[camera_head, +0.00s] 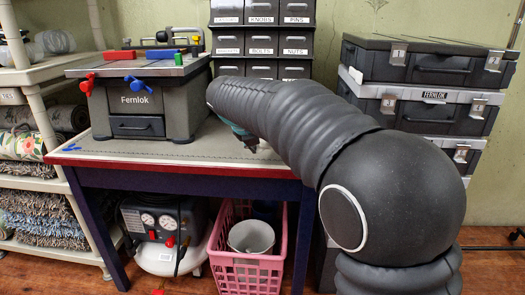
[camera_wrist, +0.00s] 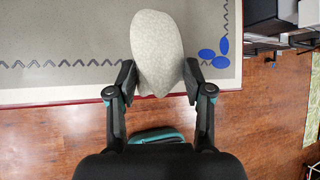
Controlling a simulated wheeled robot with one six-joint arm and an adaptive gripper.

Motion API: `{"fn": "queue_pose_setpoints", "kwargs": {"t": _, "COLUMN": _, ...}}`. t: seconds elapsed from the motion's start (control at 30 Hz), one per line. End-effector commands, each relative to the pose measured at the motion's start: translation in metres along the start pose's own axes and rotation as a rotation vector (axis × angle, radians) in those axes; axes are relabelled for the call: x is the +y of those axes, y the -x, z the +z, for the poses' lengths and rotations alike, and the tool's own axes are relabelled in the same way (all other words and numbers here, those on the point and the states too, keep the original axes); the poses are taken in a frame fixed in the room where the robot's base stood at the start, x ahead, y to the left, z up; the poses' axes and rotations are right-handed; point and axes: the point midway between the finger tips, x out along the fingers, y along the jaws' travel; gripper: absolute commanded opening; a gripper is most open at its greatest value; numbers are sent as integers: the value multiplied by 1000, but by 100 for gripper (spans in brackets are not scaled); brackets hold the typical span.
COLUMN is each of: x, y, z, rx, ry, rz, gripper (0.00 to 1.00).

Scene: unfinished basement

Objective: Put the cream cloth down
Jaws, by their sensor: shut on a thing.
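The cream cloth (camera_wrist: 157,45) is a pale, rounded, bunched shape in the wrist view. My gripper (camera_wrist: 160,82) is shut on it, one finger on each side. The cloth is over the grey worktop near its red front edge, and I cannot tell whether it touches the surface. In the head view my gripper (camera_head: 250,143) shows only in part beyond my arm, low over the workbench top (camera_head: 215,152). The cloth cannot be made out there.
A Fernlok bench machine (camera_head: 140,105) stands at the workbench's left. Drawer units (camera_head: 262,45) stand behind, and stacked cases (camera_head: 425,65) at the right. A pink basket (camera_head: 245,270) and a compressor (camera_head: 160,235) sit below. Flat blue ovals (camera_wrist: 214,56) mark the worktop.

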Motion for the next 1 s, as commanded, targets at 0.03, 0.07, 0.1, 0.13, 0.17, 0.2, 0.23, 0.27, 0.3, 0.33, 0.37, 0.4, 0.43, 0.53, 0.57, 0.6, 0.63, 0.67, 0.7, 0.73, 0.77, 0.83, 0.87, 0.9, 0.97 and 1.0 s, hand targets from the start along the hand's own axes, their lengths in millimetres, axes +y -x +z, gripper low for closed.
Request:
{"fn": "queue_pose_setpoints", "kwargs": {"t": 0.03, "x": 3, "y": -6, "z": -5, "rx": 2, "ry": 3, "rz": 0, "gripper": 1}}
{"fn": "queue_pose_setpoints", "kwargs": {"t": 0.07, "x": 4, "y": -10, "z": -7, "rx": 2, "ry": 2, "rz": 0, "gripper": 1}}
{"fn": "queue_pose_setpoints", "kwargs": {"t": 0.1, "x": 6, "y": -13, "z": -10, "rx": 3, "ry": 2, "rz": 0, "gripper": 1}}
{"fn": "queue_pose_setpoints", "kwargs": {"t": 0.13, "x": 7, "y": -15, "z": -12, "rx": 2, "ry": 2, "rz": 0, "gripper": 1}}
{"fn": "queue_pose_setpoints", "kwargs": {"t": 0.17, "x": 8, "y": -16, "z": -12, "rx": 1, "ry": 2, "rz": 0, "gripper": 1}}
{"fn": "queue_pose_setpoints", "kwargs": {"t": 0.2, "x": 8, "y": -17, "z": -12, "rx": 0, "ry": 1, "rz": 1, "gripper": 1}}
{"fn": "queue_pose_setpoints", "kwargs": {"t": 0.23, "x": 8, "y": -17, "z": -12, "rx": -1, "ry": 1, "rz": 1, "gripper": 1}}
{"fn": "queue_pose_setpoints", "kwargs": {"t": 0.27, "x": 8, "y": -17, "z": -12, "rx": -1, "ry": 0, "rz": 1, "gripper": 1}}
{"fn": "queue_pose_setpoints", "kwargs": {"t": 0.3, "x": 8, "y": -16, "z": -12, "rx": -1, "ry": 0, "rz": 1, "gripper": 1}}
{"fn": "queue_pose_setpoints", "kwargs": {"t": 0.33, "x": 8, "y": -16, "z": -12, "rx": -1, "ry": 0, "rz": 1, "gripper": 1}}
{"fn": "queue_pose_setpoints", "kwargs": {"t": 0.37, "x": 8, "y": -16, "z": -12, "rx": -1, "ry": 0, "rz": 1, "gripper": 1}}
{"fn": "queue_pose_setpoints", "kwargs": {"t": 0.4, "x": 8, "y": -17, "z": -12, "rx": 0, "ry": 0, "rz": 1, "gripper": 1}}
{"fn": "queue_pose_setpoints", "kwargs": {"t": 0.43, "x": 8, "y": -17, "z": -12, "rx": 0, "ry": 0, "rz": 1, "gripper": 1}}
{"fn": "queue_pose_setpoints", "kwargs": {"t": 0.53, "x": 9, "y": -19, "z": -14, "rx": 0, "ry": 0, "rz": 0, "gripper": 1}}
{"fn": "queue_pose_setpoints", "kwargs": {"t": 0.57, "x": 9, "y": -19, "z": -14, "rx": 0, "ry": 0, "rz": 0, "gripper": 1}}
{"fn": "queue_pose_setpoints", "kwargs": {"t": 0.6, "x": 9, "y": -20, "z": -15, "rx": 0, "ry": 0, "rz": 0, "gripper": 1}}
{"fn": "queue_pose_setpoints", "kwargs": {"t": 0.63, "x": 10, "y": -21, "z": -16, "rx": 1, "ry": 0, "rz": 0, "gripper": 1}}
{"fn": "queue_pose_setpoints", "kwargs": {"t": 0.67, "x": 10, "y": -22, "z": -16, "rx": 1, "ry": 0, "rz": 0, "gripper": 1}}
{"fn": "queue_pose_setpoints", "kwargs": {"t": 0.7, "x": 10, "y": -22, "z": -17, "rx": 1, "ry": 0, "rz": 0, "gripper": 1}}
{"fn": "queue_pose_setpoints", "kwargs": {"t": 0.73, "x": 10, "y": -23, "z": -17, "rx": 1, "ry": 1, "rz": 0, "gripper": 1}}
{"fn": "queue_pose_setpoints", "kwargs": {"t": 0.77, "x": 11, "y": -24, "z": -18, "rx": 1, "ry": 1, "rz": 0, "gripper": 1}}
{"fn": "queue_pose_setpoints", "kwargs": {"t": 0.83, "x": 11, "y": -25, "z": -19, "rx": 1, "ry": 1, "rz": 0, "gripper": 1}}
{"fn": "queue_pose_setpoints", "kwargs": {"t": 0.87, "x": 12, "y": -26, "z": -19, "rx": 2, "ry": 1, "rz": 0, "gripper": 1}}
{"fn": "queue_pose_setpoints", "kwargs": {"t": 0.9, "x": 12, "y": -26, "z": -20, "rx": 2, "ry": 1, "rz": 0, "gripper": 1}}
{"fn": "queue_pose_setpoints", "kwargs": {"t": 0.97, "x": 12, "y": -26, "z": -20, "rx": 2, "ry": 2, "rz": 0, "gripper": 1}}
{"fn": "queue_pose_setpoints", "kwargs": {"t": 1.0, "x": 12, "y": -27, "z": -20, "rx": 3, "ry": 2, "rz": 0, "gripper": 56}}
